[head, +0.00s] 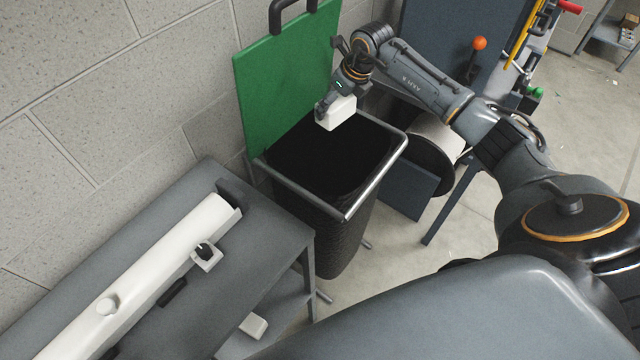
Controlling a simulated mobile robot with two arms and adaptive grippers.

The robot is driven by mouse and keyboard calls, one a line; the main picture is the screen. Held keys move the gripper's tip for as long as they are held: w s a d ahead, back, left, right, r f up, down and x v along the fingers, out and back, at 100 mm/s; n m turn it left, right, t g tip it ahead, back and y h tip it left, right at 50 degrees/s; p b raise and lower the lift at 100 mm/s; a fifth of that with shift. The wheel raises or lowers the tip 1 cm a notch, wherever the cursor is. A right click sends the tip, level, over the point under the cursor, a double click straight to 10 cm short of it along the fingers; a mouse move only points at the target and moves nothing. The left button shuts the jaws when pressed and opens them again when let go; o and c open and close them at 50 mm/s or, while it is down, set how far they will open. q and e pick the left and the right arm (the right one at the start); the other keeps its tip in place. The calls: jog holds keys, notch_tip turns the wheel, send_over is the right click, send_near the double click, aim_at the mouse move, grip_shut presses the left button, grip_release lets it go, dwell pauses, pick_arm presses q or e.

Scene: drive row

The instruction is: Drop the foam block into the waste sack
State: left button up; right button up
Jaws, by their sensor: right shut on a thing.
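The white foam block (337,112) is held by my right gripper (330,106), which is shut on it. Block and gripper are over the far part of the waste sack's opening, close to the green lid. The black waste sack (325,225) hangs open in a metal frame (375,183), and its inside is dark. The green lid (285,85) stands raised behind it against the wall. My right arm reaches in from the right. My left gripper is not in view.
A grey bench (265,240) with a long white tube (150,265) and small parts stands at the left. A white block (253,325) lies on its lower shelf. A dark cabinet and a drum (432,145) stand right of the sack. A block wall is behind.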

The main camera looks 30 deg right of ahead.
jog(key=shift+s+f, duration=0.15)
jog(key=shift+s, duration=0.15)
jog(key=shift+s+f+b, duration=0.2)
jog(key=shift+f+b, duration=0.05)
jog(key=shift+b, duration=0.15)
notch_tip(320, 180, down, 5)
jog(key=b, duration=0.3)
jog(key=shift+w+r, duration=0.1)
jog(key=shift+w, duration=0.05)
jog(key=o, duration=0.6)
jog(key=shift+r, duration=0.1)
jog(key=v, duration=1.1)
jog(key=shift+s+r, duration=0.3)
jog(key=shift+r, duration=0.05)
